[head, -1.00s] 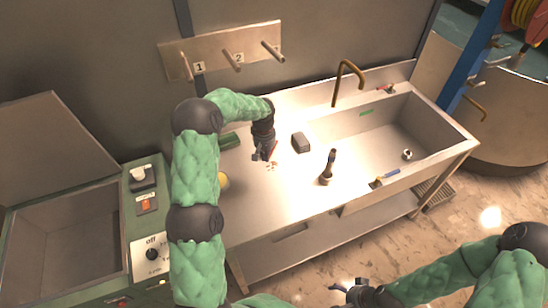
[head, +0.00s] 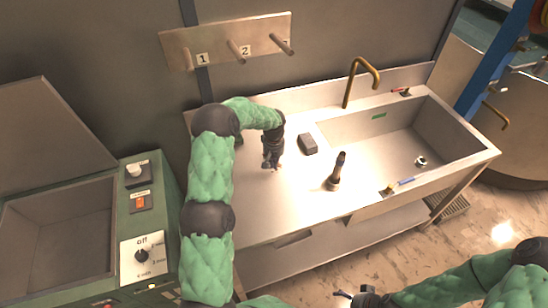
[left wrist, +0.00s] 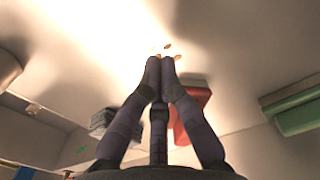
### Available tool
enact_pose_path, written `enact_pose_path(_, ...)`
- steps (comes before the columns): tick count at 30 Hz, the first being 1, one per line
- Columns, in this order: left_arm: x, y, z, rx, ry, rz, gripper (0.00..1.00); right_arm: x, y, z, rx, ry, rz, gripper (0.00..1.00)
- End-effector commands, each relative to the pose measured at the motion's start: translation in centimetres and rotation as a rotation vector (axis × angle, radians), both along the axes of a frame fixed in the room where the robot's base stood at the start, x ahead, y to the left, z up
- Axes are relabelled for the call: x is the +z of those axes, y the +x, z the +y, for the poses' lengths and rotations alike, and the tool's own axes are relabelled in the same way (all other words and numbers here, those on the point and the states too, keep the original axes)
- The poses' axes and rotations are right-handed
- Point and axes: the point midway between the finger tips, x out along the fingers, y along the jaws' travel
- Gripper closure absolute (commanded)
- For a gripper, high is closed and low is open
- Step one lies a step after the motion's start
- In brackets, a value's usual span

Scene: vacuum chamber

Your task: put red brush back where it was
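A small red-handled brush (head: 401,91) with a dark end lies on the back rim of the sink. My left gripper (head: 272,166) points down, low over the counter left of the sink. In the left wrist view its fingertips (left wrist: 161,60) are together, with nothing clearly between them. A red object (left wrist: 192,108) shows beside and partly behind the right finger; I cannot tell what it is or whether it touches the finger. In the head view the gripper hides it. My right gripper (head: 350,296) is at the bottom edge, away from the counter; its finger opening is unclear.
A grey block (head: 308,144) and a dark upright tool (head: 336,172) stand on the counter (head: 290,205). A blue-handled brush (head: 407,181) lies on the sink's front rim. The brass faucet (head: 352,80) rises behind. A green object (left wrist: 300,117) lies right in the wrist view.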

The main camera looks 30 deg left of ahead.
Motion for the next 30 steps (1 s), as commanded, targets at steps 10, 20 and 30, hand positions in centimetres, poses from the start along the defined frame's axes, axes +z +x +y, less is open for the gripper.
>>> enact_pose_path(10,-4.3,1.4,1.1,0.001,0.003,-0.003,1.0,0.0,0.0,0.0,0.0,0.0,0.0,0.03)
enact_pose_path(20,-4.2,3.0,2.5,0.0,0.001,-0.001,1.0,0.0,0.0,0.0,0.0,0.0,0.0,0.03)
enact_pose_path(30,-4.2,3.1,2.5,-0.001,0.001,-0.001,1.0,0.0,0.0,0.0,0.0,0.0,0.0,0.03)
